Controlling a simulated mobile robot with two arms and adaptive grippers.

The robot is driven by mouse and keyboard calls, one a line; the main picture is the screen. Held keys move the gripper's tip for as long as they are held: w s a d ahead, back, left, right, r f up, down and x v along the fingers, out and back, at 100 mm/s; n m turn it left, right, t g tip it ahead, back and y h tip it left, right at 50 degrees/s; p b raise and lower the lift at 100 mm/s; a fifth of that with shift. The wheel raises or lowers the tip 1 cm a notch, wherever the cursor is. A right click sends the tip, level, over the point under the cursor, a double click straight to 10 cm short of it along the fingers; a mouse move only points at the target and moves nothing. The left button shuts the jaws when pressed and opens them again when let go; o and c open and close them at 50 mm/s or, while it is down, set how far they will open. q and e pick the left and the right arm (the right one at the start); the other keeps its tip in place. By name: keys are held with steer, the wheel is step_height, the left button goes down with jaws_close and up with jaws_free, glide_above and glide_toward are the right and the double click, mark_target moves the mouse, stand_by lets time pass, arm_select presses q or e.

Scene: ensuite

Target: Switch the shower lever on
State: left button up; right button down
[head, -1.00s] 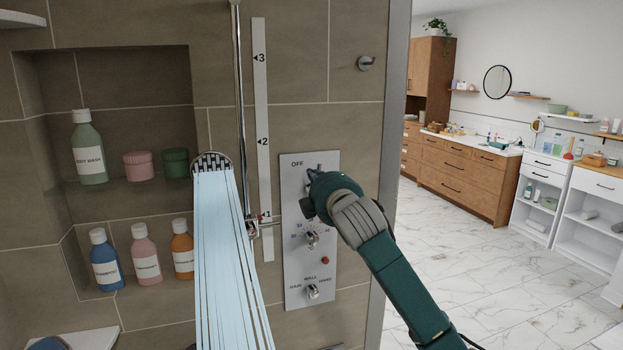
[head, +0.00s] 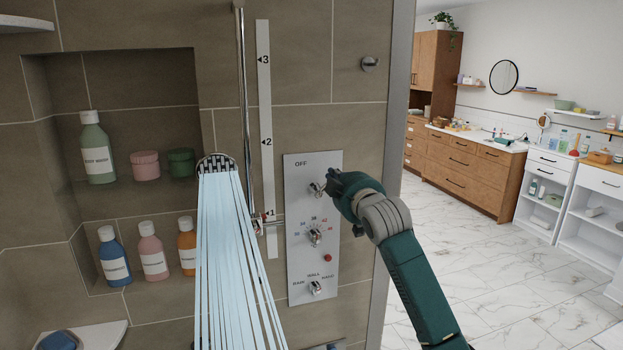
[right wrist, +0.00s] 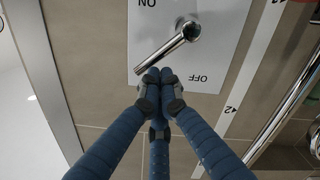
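The shower panel (head: 300,245) is a grey plate on the tiled wall, with OFF printed at its top. The chrome shower lever (head: 317,188) sits near its top. In the right wrist view the lever (right wrist: 170,47) points between the ON and OFF marks, which appear upside down. My right gripper (head: 334,184) is at the lever, at the panel's right edge. In the right wrist view its fingertips (right wrist: 160,76) are together, close beside the lever's free end; I cannot tell whether they touch it. Streams of water (head: 232,260) fall from the shower head (head: 215,162). My left gripper is not in view.
Lower on the panel are a temperature knob (head: 315,237), a red button (head: 328,258) and a bottom selector (head: 316,287). A vertical rail (head: 244,100) stands left of the panel. A wall niche holds bottles and jars. Open floor (head: 480,285) lies to the right.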

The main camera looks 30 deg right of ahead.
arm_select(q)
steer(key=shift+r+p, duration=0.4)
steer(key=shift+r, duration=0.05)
arm_select(e)
steer(key=shift+s+d+f+m+y, duration=0.1)
steer(key=shift+d+f+m, duration=0.4)
steer(key=shift+m, duration=0.65)
steer(key=shift+s+d+f+m+y, duration=0.1)
steer(key=shift+d+f+m, duration=0.35)
steer(key=shift+m, duration=0.75)
steer(key=shift+s+d+f+m+y, duration=0.1)
steer(key=shift+d+f+m, duration=0.4)
steer(key=shift+m, duration=0.65)
steer(key=shift+a+f, duration=0.1)
